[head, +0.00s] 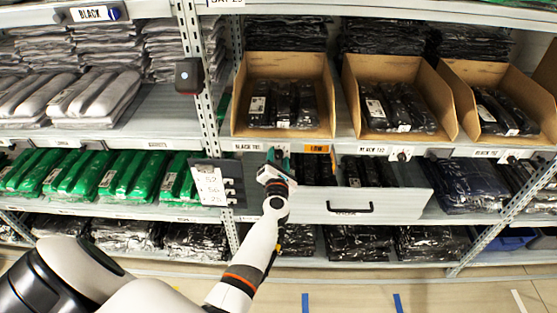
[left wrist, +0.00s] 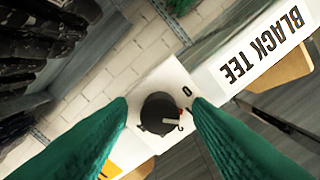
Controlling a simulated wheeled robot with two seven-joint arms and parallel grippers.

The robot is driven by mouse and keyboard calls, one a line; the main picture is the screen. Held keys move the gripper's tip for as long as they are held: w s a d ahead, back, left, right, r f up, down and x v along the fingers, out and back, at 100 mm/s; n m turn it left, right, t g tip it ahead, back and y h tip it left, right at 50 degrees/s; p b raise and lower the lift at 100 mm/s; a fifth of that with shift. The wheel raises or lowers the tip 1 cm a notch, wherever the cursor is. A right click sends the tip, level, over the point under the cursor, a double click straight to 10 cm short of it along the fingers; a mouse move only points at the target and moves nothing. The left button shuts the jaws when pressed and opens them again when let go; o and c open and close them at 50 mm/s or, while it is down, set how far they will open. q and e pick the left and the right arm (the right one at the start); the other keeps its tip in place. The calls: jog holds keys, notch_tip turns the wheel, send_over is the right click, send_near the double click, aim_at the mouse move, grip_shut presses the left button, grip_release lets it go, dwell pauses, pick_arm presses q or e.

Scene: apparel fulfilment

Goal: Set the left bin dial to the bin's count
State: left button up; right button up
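The left bin, an open cardboard box (head: 242,125), stands on the shelf and holds several black bagged garments (head: 283,103) side by side. My left gripper (head: 277,158) is at the shelf edge just below it, beside the black tee label (head: 247,147). In the left wrist view, the dial is a round dark knob (left wrist: 160,113) on a white plate with a "0" beside it. The green fingers lie on either side of the knob, apart, with narrow gaps showing; whether they reach around it is unclear. The gripper hides the dial in the head view. My right gripper is not in view.
Two similar boxes (head: 349,92) (head: 448,100) stand to the right, with dials (head: 403,154) (head: 510,158) below them. An orange tag (head: 317,148) is just right of my gripper. A drawer front with a black handle (head: 349,208) is below. A clipboard (head: 211,184) hangs at left.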

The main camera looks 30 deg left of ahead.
pick_arm(q)
jog(key=p+v, duration=0.1)
jog(key=v, duration=1.1)
